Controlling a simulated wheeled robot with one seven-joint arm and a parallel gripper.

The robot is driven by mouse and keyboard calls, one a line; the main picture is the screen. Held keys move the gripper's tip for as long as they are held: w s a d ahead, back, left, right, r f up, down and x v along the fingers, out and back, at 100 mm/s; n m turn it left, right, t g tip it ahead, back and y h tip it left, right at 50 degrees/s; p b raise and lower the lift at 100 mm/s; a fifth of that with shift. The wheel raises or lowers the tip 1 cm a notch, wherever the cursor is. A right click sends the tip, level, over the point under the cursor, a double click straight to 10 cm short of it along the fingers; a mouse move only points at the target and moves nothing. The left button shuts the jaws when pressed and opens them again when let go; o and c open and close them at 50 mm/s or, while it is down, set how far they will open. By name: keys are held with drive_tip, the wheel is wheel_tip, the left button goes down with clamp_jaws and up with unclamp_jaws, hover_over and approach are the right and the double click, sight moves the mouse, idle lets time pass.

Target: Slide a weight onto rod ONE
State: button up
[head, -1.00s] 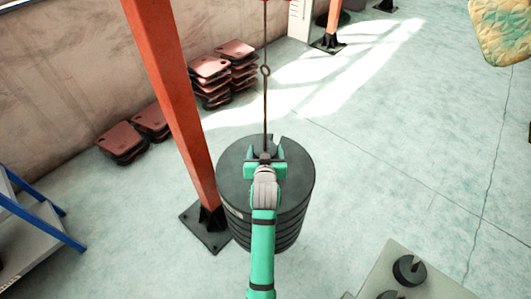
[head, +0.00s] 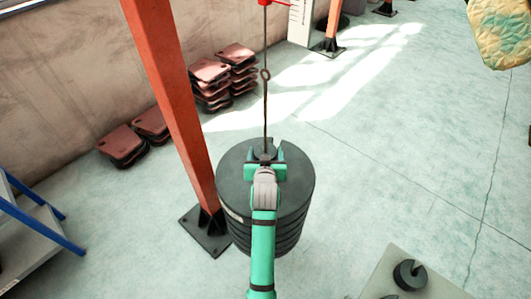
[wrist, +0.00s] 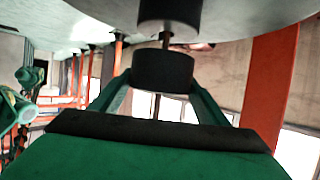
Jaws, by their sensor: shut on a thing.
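A thin brown rod (head: 265,110) with an eye near its upper part hangs from a red hook (head: 264,2). It runs down to a stack of large dark grey discs (head: 232,180). My gripper (head: 265,169) is just above the stack's top, shut on a small black weight (wrist: 163,70). In the wrist view, the rod (wrist: 157,105) lines up with the held weight. A short bit of rod shows between this weight and another black cylinder (wrist: 170,12) by the large grey disc. The slot of the held weight is hidden. No rod label is readable.
An orange post (head: 180,110) with a black base plate stands close left of the stack. A grey table (head: 378,272) at the lower right holds slotted black weights (head: 410,275). Reddish slabs (head: 212,72) lie along the wall.

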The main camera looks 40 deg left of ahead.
drive_tip(key=shift+f, duration=1.4)
idle(0.9)
drive_tip(key=o, duration=2.4)
drive_tip(key=shift+f, duration=0.5)
drive_tip(key=shift+r, duration=0.1)
drive_tip(key=shift+s, duration=0.1)
drive_tip(key=shift+s+d+r, duration=0.15)
drive_tip(key=shift+s+d, duration=0.15)
drive_tip(key=shift+s, duration=0.05)
drive_tip(key=s+d+r, duration=0.1)
drive_tip(key=s+d, duration=0.5)
drive_tip(key=s, duration=0.2)
